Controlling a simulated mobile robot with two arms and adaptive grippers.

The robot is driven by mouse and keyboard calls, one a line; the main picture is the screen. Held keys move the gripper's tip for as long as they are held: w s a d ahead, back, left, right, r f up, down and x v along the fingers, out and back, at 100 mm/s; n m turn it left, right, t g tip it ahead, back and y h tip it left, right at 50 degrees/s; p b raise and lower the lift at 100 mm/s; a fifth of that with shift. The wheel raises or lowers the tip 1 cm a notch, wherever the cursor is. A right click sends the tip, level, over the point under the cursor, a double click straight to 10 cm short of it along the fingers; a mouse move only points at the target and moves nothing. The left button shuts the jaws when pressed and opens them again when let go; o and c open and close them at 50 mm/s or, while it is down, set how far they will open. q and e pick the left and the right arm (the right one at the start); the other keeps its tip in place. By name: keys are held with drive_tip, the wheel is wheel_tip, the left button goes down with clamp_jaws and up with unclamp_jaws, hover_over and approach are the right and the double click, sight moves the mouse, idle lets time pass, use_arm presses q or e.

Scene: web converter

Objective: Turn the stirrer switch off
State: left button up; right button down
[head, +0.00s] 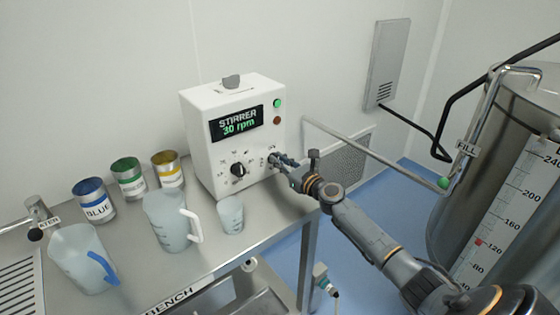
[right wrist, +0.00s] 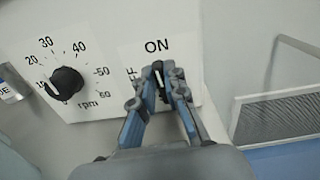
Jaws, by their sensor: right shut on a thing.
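The stirrer box (head: 203,145) is a white unit on the bench, and its display (head: 237,124) reads "STIRRER 30 rpm". My right gripper (head: 277,160) is at the lower right of the box's front face. In the right wrist view, the fingers of my right gripper (right wrist: 159,85) are closed around the small black stirrer switch (right wrist: 158,69). The switch's tip shows between the fingertips, just below the "ON" label (right wrist: 157,46). The "OFF" label (right wrist: 132,75) is left of the switch and partly covered by a finger. My left gripper is not in view.
A black rpm knob (head: 239,169) is left of the switch. A green lamp (head: 277,103) and a dull red lamp (head: 277,120) are on the box. Beakers (head: 230,215) and several paint cans (head: 168,171) stand left on the bench. A steel tank (head: 500,130) stands right.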

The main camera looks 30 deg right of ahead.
drive_tip(key=n, duration=0.4)
drive_tip(key=shift+a+f+b, duration=0.1)
drive_tip(key=shift+a+b, duration=0.15)
drive_tip(key=shift+b, duration=0.1)
drive_tip(key=n, duration=0.2)
drive_tip(key=n+b, duration=0.1)
drive_tip(key=n, duration=0.1)
drive_tip(key=shift+a+f, duration=0.15)
drive_tip(key=n, duration=0.1)
drive_tip(key=n+b, duration=0.1)
drive_tip(key=n, duration=0.1)
drive_tip(key=n+b, duration=0.1)
drive_tip(key=shift+a+f, duration=0.15)
drive_tip(key=shift+f, duration=0.1)
drive_tip(key=n+b, duration=0.1)
drive_tip(key=n, duration=0.1)
drive_tip(key=n+b, duration=0.1)
drive_tip(key=n, duration=0.1)
drive_tip(key=shift+f+n, duration=0.2)
drive_tip(key=shift+n, duration=0.4)
drive_tip(key=c, duration=1.4)
unclamp_jaws()
drive_tip(key=shift+s, duration=0.1)
